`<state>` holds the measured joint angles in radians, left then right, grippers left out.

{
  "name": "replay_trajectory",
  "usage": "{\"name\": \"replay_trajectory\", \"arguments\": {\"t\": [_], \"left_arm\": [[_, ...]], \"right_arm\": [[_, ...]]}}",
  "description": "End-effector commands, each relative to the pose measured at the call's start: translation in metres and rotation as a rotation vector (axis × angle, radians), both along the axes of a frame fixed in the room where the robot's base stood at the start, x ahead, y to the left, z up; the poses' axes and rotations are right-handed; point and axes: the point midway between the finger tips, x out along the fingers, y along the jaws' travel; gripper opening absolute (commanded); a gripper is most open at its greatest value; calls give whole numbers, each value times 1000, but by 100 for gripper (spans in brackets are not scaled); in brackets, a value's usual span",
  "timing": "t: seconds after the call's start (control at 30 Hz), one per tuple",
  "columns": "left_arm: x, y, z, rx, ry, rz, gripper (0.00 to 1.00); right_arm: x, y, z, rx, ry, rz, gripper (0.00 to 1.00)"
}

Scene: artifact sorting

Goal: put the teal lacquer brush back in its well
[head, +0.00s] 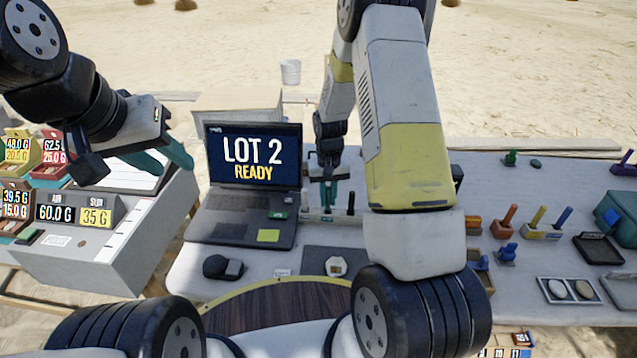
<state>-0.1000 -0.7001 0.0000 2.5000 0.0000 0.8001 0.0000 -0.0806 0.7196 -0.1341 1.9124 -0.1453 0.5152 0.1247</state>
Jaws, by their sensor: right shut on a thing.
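My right gripper (329,205) points down just right of the laptop, its teal fingers closed together on something thin. I take this for the teal lacquer brush, but it is too small and too close in colour to the fingers to make out clearly. Below the fingers is a low pale holder (316,219) with a dark upright piece (351,203) at its right. I cannot tell whether the held thing touches the holder or which well it is over. My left gripper (172,165) is open and empty above the grey scale box, its teal fingers apart.
A laptop (254,171) reading "LOT 2 READY" stands left of the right gripper. A black mouse-like item (222,267) and a dark mat (309,259) lie in front. Coloured stamps (504,222) and trays (570,290) fill the right. My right arm hides the middle.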

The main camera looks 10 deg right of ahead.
Motion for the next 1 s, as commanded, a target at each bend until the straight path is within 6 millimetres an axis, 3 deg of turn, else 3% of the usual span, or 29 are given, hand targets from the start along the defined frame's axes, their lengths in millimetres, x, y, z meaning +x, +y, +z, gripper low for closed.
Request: {"name": "replay_trajectory", "arguments": {"t": [0.1,0.43,0.47,0.53,0.57,0.87,1.0], "left_arm": [[0,0,0,0,0,0,36],[0,0,0,0,0,0,36],[0,0,0,0,0,0,36],[0,0,0,0,0,0,36],[0,0,0,0,0,0,36],[0,0,0,0,0,0,36],[0,0,0,0,0,0,36]], "right_arm": [[0,0,-12,0,-1,0,0],[0,0,-15,0,0,0,0],[0,0,-15,0,-1,0,22],[0,0,-14,0,-1,0,36],[0,0,-14,0,-1,0,38],[0,0,-13,0,-2,0,38],[1,0,-2,0,-5,0,38]]}}
